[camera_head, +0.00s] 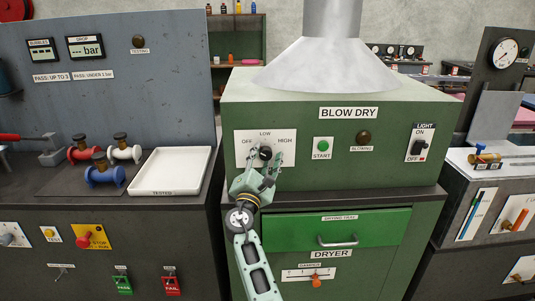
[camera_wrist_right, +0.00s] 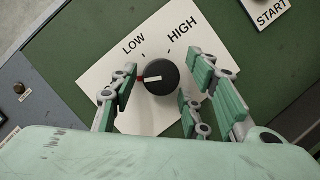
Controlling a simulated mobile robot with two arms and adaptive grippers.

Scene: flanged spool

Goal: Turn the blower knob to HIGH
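The black blower knob (camera_head: 265,153) sits on a white plate (camera_head: 287,158) marked OFF, LOW and HIGH, on the front of the green blow dry machine. In the wrist view the knob (camera_wrist_right: 162,75) has a red mark on its left side, pointing away from both LOW and HIGH. That is the side where OFF lies, but the OFF label is hidden there behind a finger. My right gripper (camera_head: 265,163) is open, with its fingers on either side of the knob. Gaps show beside the knob; whether any finger touches it I cannot tell. My left gripper is not in view.
A green START button (camera_head: 323,145), a dark lamp (camera_head: 364,137) and a LIGHT switch (camera_head: 420,143) sit right of the knob plate. Below are a drawer handle (camera_head: 338,241) and a slider (camera_head: 316,281). A white tray (camera_head: 207,171) and several spools stand left.

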